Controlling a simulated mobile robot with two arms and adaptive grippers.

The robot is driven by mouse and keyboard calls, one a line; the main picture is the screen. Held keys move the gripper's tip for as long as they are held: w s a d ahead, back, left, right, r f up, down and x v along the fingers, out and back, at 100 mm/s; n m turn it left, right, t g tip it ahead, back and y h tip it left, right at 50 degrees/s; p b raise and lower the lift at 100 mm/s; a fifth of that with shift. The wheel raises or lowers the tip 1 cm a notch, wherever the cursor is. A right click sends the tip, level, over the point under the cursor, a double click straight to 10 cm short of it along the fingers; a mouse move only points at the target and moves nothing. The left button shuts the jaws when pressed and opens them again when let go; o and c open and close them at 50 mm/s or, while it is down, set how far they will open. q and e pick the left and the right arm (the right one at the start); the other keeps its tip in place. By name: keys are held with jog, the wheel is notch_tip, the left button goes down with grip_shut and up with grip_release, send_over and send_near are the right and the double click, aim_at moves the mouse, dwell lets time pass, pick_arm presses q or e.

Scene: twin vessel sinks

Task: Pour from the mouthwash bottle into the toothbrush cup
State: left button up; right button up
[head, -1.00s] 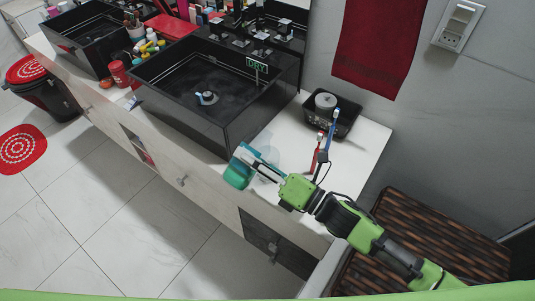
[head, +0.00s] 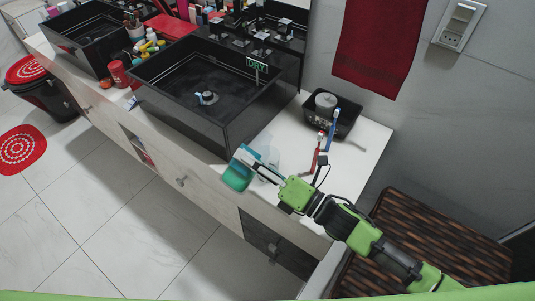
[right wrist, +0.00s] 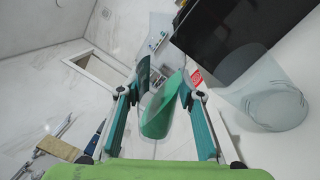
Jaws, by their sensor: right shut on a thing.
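My right gripper (head: 262,168) is shut on the green mouthwash bottle (head: 236,177), which is tilted at the counter's front edge, just in front of the near sink. In the right wrist view the bottle (right wrist: 160,112) sits between the two fingers. A clear, see-through cup (right wrist: 272,104) stands to the right of the fingers there, apart from the bottle. In the head view the cup (head: 270,155) shows faintly behind the gripper, partly hidden. A red toothbrush (head: 315,158) and a blue toothbrush (head: 333,128) show beyond the gripper. My left gripper is not in view.
The black vessel sink (head: 190,125) is left of the cup. A black tray (head: 345,118) with a grey round item stands at the back of the white counter (head: 362,158). A dark woven surface (head: 440,235) lies below my right arm. The counter's right part is mostly clear.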

jog(key=shift+s+a+f+m+b, duration=0.1)
jog(key=shift+f+m+b, duration=0.2)
jog(key=shift+f+m, duration=0.15)
dwell(0.6)
jog(key=shift+s+a+f+m+t+h, duration=0.15)
jog(key=shift+m+t, duration=0.1)
jog(key=shift+m, duration=0.75)
jog(key=shift+s+a+f+m+t+h, duration=0.15)
jog(key=shift+m+t, duration=0.1)
jog(key=shift+m, duration=0.7)
dwell(3.1)
jog(key=shift+w+d+r+m+p, duration=0.15)
jog(key=shift+r+m+p, duration=0.3)
jog(key=shift+m+p, duration=0.25)
dwell(1.2)
